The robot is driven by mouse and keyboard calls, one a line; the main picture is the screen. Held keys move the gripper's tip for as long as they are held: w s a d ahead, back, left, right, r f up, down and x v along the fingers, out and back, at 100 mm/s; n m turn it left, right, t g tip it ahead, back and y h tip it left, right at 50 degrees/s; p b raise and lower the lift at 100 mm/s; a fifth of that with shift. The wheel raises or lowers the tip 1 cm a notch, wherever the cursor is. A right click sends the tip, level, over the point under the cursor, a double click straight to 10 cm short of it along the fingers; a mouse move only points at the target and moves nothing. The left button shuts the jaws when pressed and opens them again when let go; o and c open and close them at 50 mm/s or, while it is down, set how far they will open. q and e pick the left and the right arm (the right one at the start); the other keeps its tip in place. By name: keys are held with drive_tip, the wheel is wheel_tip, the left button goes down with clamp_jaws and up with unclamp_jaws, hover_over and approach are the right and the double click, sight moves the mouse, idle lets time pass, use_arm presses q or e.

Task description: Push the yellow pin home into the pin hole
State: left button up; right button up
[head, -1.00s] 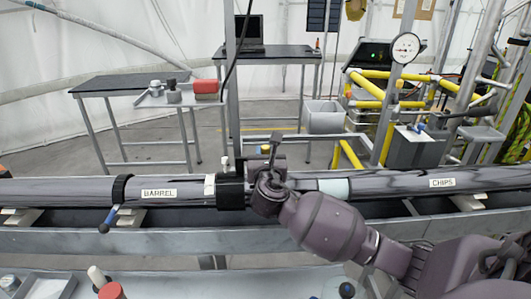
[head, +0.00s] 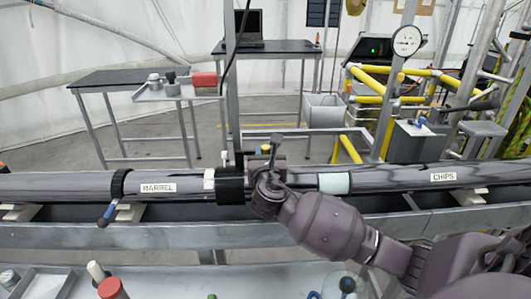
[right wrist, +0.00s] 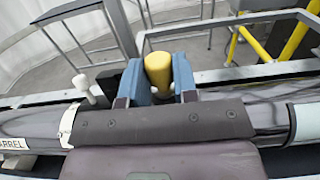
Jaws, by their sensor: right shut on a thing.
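The yellow pin (right wrist: 158,70) stands upright between the two blue fingers of my right gripper (right wrist: 160,82) in the right wrist view. The gripper is shut on it, above the far side of the long pipe. In the head view my right gripper (head: 268,168) is over the pipe, just right of the black collar (head: 230,184). The pin hole is hidden behind the gripper, so how deep the pin sits cannot be told. My left gripper is not in view.
The pipe carries a BARREL label (head: 158,188) on the left and a CHIPS label (head: 443,177) on the right. A blue-handled lever (head: 108,214) hangs from a black clamp at left. A white peg (right wrist: 82,86) stands left of the gripper. A red-topped item (head: 112,288) is at the front.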

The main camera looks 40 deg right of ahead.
drive_tip(key=shift+f, duration=0.15)
drive_tip(key=o, duration=1)
drive_tip(key=shift+s+a, duration=0.1)
drive_tip(key=shift+s+a, duration=0.15)
drive_tip(key=shift+s, duration=0.15)
drive_tip(key=v, duration=1)
